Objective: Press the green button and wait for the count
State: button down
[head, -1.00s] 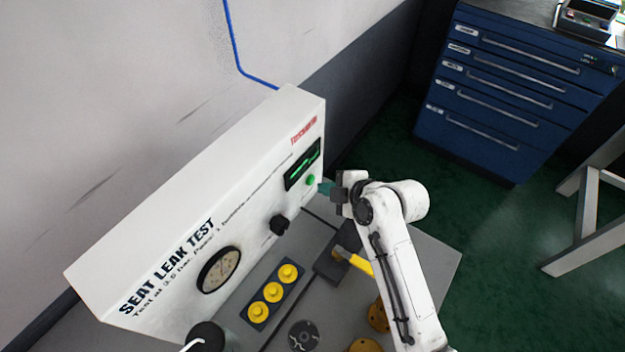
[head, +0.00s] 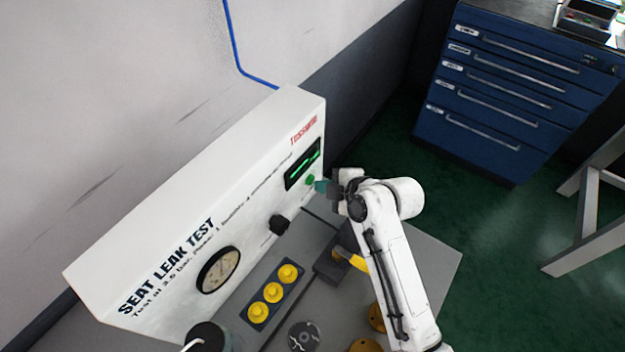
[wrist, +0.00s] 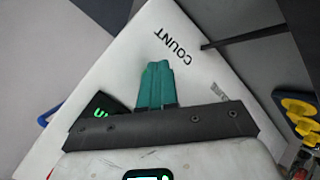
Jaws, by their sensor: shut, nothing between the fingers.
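The green button (head: 310,180) sits on the white front of the seat leak test panel (head: 255,205), just below its dark display (head: 303,164) with green marks. My gripper (head: 318,186) is shut and empty, its teal fingertips right at the button from the right. I cannot tell whether they touch it. In the wrist view the teal fingers (wrist: 156,84) are together and point at the white panel, near the word COUNT.
A black knob (head: 279,225) and a round gauge (head: 218,270) are on the panel. Yellow parts stand in a blue holder (head: 258,312) on the grey bench (head: 425,262). A yellow-handled valve part lies under my arm. A blue drawer cabinet (head: 510,95) stands at the back right.

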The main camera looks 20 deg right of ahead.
jog(key=shift+w+a, duration=0.15)
jog(key=shift+w, duration=0.05)
jog(key=shift+s, duration=0.1)
dwell(0.4)
jog(key=shift+s+d, duration=0.5)
jog(key=shift+s, duration=0.1)
jog(key=s+d, duration=0.1)
jog(key=s, duration=0.1)
jog(key=s+d+p, duration=0.1)
jog(key=s+d, duration=0.1)
dwell(0.5)
dwell(0.5)
